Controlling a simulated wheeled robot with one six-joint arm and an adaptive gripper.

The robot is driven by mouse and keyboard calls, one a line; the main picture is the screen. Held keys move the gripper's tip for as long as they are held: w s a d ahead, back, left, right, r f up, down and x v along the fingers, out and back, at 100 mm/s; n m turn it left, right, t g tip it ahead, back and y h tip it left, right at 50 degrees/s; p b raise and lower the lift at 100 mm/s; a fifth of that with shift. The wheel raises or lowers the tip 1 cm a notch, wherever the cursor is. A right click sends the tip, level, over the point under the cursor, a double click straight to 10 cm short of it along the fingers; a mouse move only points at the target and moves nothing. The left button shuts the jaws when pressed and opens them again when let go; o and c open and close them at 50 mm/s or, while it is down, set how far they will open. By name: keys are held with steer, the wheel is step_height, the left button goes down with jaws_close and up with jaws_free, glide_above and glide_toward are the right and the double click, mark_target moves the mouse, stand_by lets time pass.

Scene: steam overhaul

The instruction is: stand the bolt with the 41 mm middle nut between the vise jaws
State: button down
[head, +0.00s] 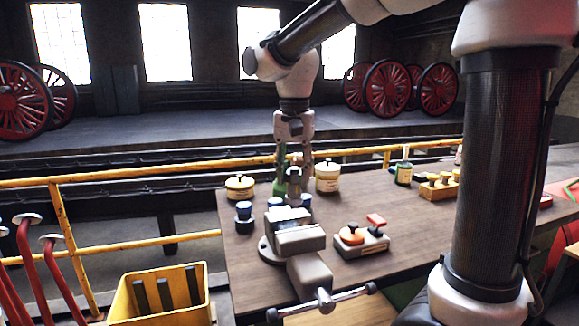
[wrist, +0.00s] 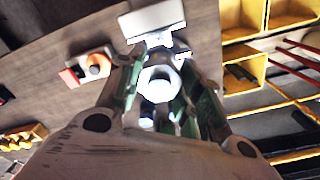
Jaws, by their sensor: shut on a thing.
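My gripper (head: 294,158) hangs above the workbench, just behind the vise in the head view. It is shut on a grey metal bolt with a nut (head: 294,180), held roughly upright. In the wrist view the green-lined fingers (wrist: 160,100) close on both sides of the bolt's bright nut (wrist: 158,84). The nut's size cannot be read. The vise (head: 299,238) stands at the bench's front edge, its jaws near the held bolt; the gap between them is hard to see. In the wrist view the vise (wrist: 155,18) lies beyond the fingertips.
Blue-and-dark bolts (head: 244,216) stand left of and behind the vise. A yellow crate (head: 160,296) is at lower left.

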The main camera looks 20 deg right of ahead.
mark_target(294, 191)
steer(key=shift+f, duration=2.4)
steer(key=shift+f, duration=2.15)
steer(key=c, duration=0.9)
jaws_free()
steer(key=shift+s, duration=0.1)
steer(key=shift+r, duration=4)
